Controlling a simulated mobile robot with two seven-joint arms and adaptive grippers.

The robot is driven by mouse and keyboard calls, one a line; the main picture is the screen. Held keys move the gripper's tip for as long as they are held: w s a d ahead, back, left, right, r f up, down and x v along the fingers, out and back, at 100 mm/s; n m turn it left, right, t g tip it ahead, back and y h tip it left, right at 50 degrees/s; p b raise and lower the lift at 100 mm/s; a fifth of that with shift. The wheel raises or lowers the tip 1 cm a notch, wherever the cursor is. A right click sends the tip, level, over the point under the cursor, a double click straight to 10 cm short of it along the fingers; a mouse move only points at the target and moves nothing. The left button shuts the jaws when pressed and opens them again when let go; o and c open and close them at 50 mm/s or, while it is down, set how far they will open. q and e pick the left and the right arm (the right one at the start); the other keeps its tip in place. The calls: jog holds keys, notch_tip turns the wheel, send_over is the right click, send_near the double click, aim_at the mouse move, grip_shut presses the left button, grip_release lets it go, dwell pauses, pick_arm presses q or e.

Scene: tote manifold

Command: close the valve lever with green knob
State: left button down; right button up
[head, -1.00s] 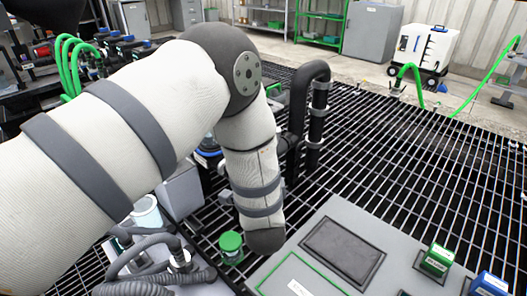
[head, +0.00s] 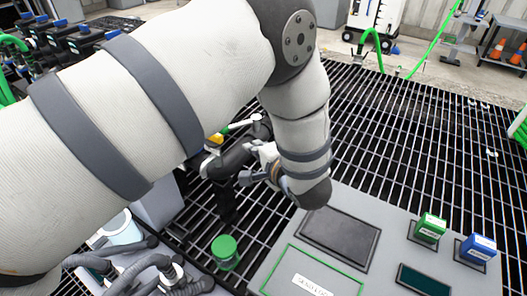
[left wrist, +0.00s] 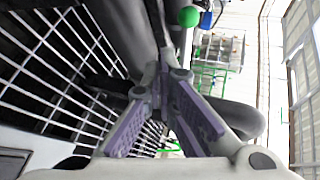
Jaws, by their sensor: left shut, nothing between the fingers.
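The round green knob (left wrist: 188,16) shows near the top of the left wrist view, with a small blue part (left wrist: 206,20) just to its right. My left gripper (left wrist: 163,75) is shut and empty, its lavender-padded fingers meeting below the knob, with a gap between them in the picture. In the head view my left arm crosses from the left and hides much of the pipework. A short green bar (head: 238,126) shows beyond the arm; I cannot tell whether it belongs to the valve lever. My right gripper is not in view.
A green-lidded jar (head: 225,250) stands on the dark grating. A grey panel (head: 392,262) at the front right bears a green box (head: 430,228) and a blue box (head: 478,248). Grey hoses (head: 160,275) lie at lower left. The grating at right is open.

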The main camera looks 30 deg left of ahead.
aim_at(241, 143)
pick_arm(q)
jog(key=w+a, duration=0.2)
jog(key=a, duration=0.1)
jog(key=w+a, duration=0.1)
jog(key=a, duration=0.1)
jog(key=shift+w+a, duration=0.2)
jog(key=shift+w, duration=0.2)
jog(key=shift+a, duration=0.1)
jog(key=shift+a, duration=0.4)
jog(key=shift+w+a+f, duration=0.1)
jog(key=shift+w+a, duration=0.1)
jog(key=shift+a, duration=0.65)
